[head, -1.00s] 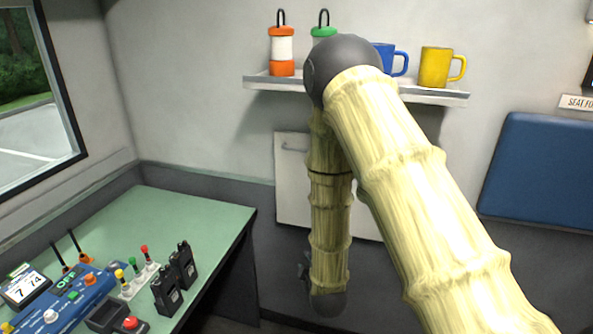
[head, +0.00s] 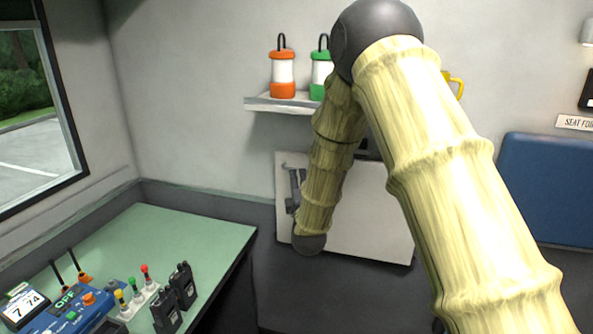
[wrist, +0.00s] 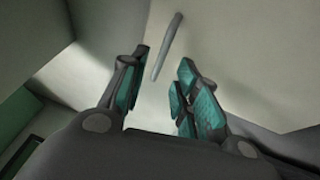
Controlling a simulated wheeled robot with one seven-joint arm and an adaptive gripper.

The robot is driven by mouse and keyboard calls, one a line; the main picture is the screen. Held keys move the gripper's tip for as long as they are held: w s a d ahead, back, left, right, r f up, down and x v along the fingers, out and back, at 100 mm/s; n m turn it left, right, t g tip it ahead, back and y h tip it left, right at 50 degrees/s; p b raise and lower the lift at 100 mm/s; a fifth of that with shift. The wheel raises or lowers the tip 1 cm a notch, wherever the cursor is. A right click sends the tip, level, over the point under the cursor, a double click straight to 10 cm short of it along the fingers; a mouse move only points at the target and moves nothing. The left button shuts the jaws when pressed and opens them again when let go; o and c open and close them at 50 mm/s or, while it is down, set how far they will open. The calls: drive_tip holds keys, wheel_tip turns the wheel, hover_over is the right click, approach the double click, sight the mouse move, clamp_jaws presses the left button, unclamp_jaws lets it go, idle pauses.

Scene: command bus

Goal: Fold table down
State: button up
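The fold-down table is a pale flat panel (head: 375,220) that appears upright against the wall in the head view, partly behind my arm. In the wrist view the panel (wrist: 235,50) fills much of the upper right. Its slim grey bar handle (wrist: 167,47) lies just beyond my fingertips, roughly in line with the gap between them. My gripper (head: 295,188) is at the panel's upper left and hides the handle in the head view. In the wrist view my gripper (wrist: 158,92) has its teal-padded fingers apart with nothing between them.
A shelf (head: 275,104) above the panel holds an orange lantern (head: 283,75), a green lantern (head: 320,72) and a mostly hidden yellow mug. A green desk (head: 190,240) with radios and a console stands at left. A blue seat panel (head: 550,190) is at right.

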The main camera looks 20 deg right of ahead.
sight(297, 170)
drive_tip(key=shift+p+x, duration=0.5)
drive_tip(key=shift+x, duration=2.1)
clamp_jaws()
